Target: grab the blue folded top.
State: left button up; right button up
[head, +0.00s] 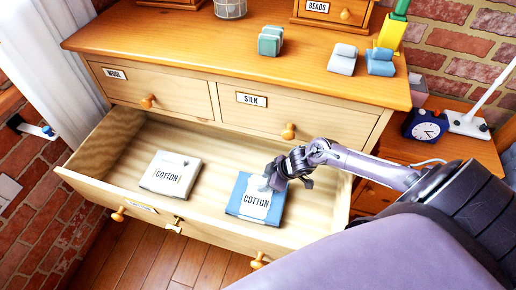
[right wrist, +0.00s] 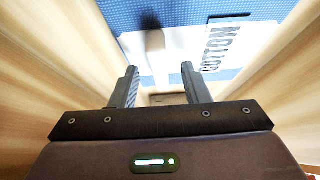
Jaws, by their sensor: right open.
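The blue folded top (head: 236,198) lies flat in the right half of the open drawer (head: 320,207). It has a white band marked COTTON. My right gripper (head: 272,180) is over its upper right part and hides some of it; I cannot tell whether they touch. In the right wrist view the blue top (right wrist: 205,30) fills the upper part, with its white band. The two fingers of the right gripper (right wrist: 162,88) are apart with nothing between them. My left gripper is not in view.
A white folded item (head: 170,175) marked COTTON lies in the drawer's left half. The drawer's wooden walls surround both. The dresser top (head: 200,40) above holds several small folded items and boxes. A blue clock (head: 425,127) stands on a side table at right.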

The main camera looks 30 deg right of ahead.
jog(key=shift+w+a+f, duration=0.1)
jog(key=shift+f, duration=0.05)
grip_shut()
dwell(0.6)
